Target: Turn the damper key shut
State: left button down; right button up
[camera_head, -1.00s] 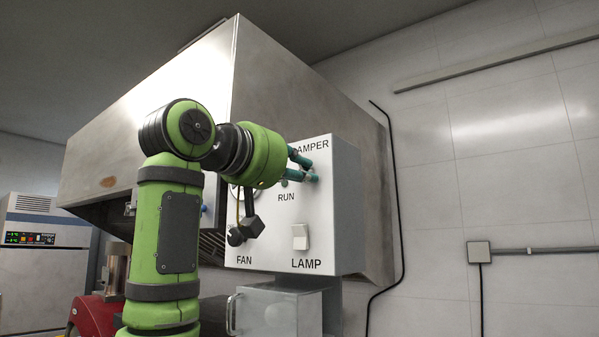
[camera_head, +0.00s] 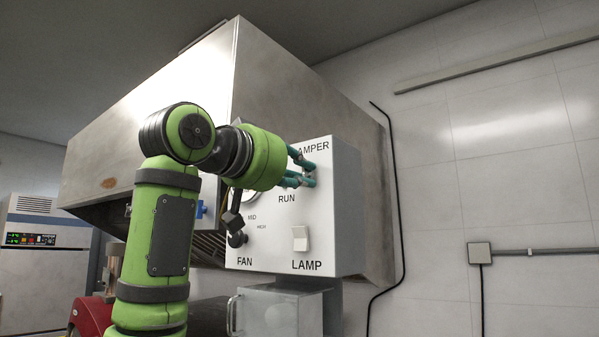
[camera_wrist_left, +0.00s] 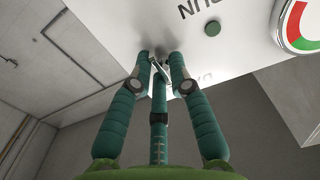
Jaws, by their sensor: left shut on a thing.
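The damper key (camera_wrist_left: 160,70) shows in the left wrist view as a small metal piece between my left fingertips, slanting a little. My left gripper (camera_head: 308,174) is at the control box (camera_head: 262,262), just below the DAMPER label. Its teal fingers also show in the left wrist view (camera_wrist_left: 161,66), shut on the key with their tips close to the white panel. In the head view the fingers hide the key, so its angle against the panel's marks cannot be told. My right gripper is out of view.
The panel carries a lamp switch (camera_head: 300,238), a fan knob (camera_head: 237,239) and a red-and-green gauge (camera_wrist_left: 302,28). A green round button or light (camera_wrist_left: 212,28) sits by the RUN label. A large steel hood (camera_head: 310,90) stands behind the box.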

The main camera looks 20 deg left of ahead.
pick_arm(q)
jog(key=shift+w+f, duration=0.1)
jog(key=shift+f, duration=0.15)
jog(key=c, duration=1.2)
grip_release()
jog(key=shift+w, duration=0.1)
jog(key=shift+r, duration=0.1)
jog(key=v, duration=1.2)
